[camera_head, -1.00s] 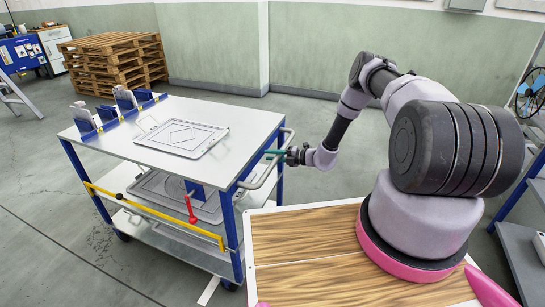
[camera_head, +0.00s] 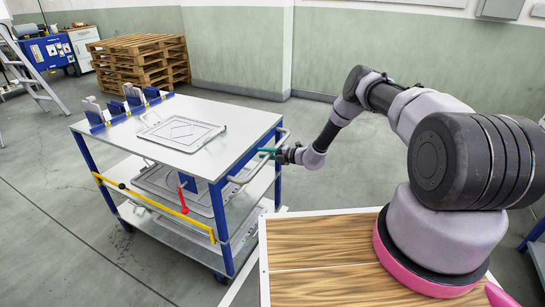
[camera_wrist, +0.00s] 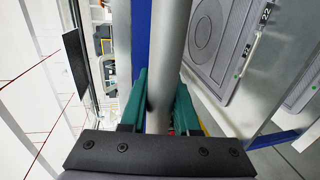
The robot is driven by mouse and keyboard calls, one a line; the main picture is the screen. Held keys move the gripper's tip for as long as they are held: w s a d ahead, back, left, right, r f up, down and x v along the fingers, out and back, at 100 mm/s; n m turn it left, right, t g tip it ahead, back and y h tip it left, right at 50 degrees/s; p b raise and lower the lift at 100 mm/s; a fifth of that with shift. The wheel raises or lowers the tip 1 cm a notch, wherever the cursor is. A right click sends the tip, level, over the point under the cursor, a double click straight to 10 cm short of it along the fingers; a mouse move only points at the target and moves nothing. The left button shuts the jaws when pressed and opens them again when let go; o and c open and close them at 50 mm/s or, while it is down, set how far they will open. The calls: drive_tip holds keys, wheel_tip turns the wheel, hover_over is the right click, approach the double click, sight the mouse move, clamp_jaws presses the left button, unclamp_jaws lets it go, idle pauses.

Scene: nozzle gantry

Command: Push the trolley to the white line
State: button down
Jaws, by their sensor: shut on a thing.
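The trolley (camera_head: 205,138) has a pale top, blue corner posts and lower shelves, and stands in the middle of the head view. A grey bar handle (camera_head: 258,172) runs along its right end; it also shows upright in the wrist view (camera_wrist: 167,60). My gripper (camera_head: 270,151) has teal fingers, which lie on both sides of the handle in the wrist view (camera_wrist: 160,105), shut on it. A white strip (camera_head: 238,284) lies on the floor by the trolley's near right corner; I cannot tell if it is the white line.
Wooden pallets (camera_head: 135,62) are stacked by the back wall. A ladder (camera_head: 32,75) and a blue workbench (camera_head: 48,52) stand at the far left. The grey floor (camera_head: 65,215) left of the trolley is clear. A yellow bar (camera_head: 150,207) and red lever (camera_head: 182,197) are on the trolley's near side.

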drive_tip(key=shift+r+x, duration=0.2)
drive_tip(key=shift+x, duration=0.95)
drive_tip(key=shift+a, duration=0.15)
drive_tip(key=c, duration=0.7)
unclamp_jaws()
drive_tip(key=shift+a, duration=0.1)
drive_tip(key=shift+o, duration=0.2)
drive_tip(key=v, duration=1.1)
drive_tip(key=shift+w, duration=0.1)
